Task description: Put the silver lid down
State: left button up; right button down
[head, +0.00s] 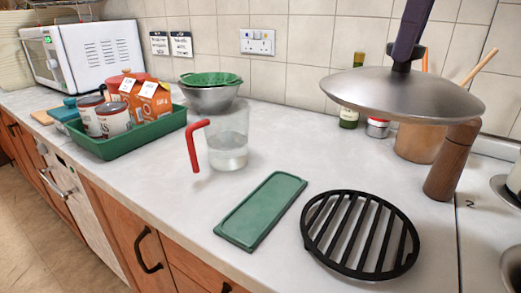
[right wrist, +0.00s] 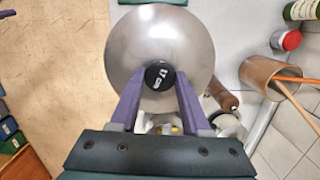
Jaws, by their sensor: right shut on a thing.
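The silver lid (head: 400,97) is a wide, shallow metal dome with a black knob. It hangs level above the counter (head: 300,150) at the back right, in front of the tiled wall. My right gripper (head: 403,55) comes down from above and is shut on the knob. In the right wrist view, the two purple fingers stand on either side of the knob (right wrist: 159,75), and the lid (right wrist: 160,38) spreads out beyond it. The lid hides part of a copper pot (head: 420,142) behind it. My left gripper is not in view.
A black round trivet (head: 318,247) and a flat green board (head: 262,210) lie at the front. A red-handled jug (head: 228,148) and a green tray (head: 150,140) of cans and cartons stand left.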

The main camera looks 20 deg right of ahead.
aim_at(405, 107)
notch_tip(405, 107, down, 20)
jog(key=shift+a+b, duration=0.1)
jog(key=shift+b, duration=0.4)
jog(key=shift+f, duration=0.15)
jog(key=shift+c, duration=1.8)
grip_release()
jog(key=r, duration=0.8)
jog(key=s+d+r, duration=0.1)
jog(key=r, duration=0.3)
jog(key=shift+r, duration=0.15)
jog(key=shift+a, duration=0.1)
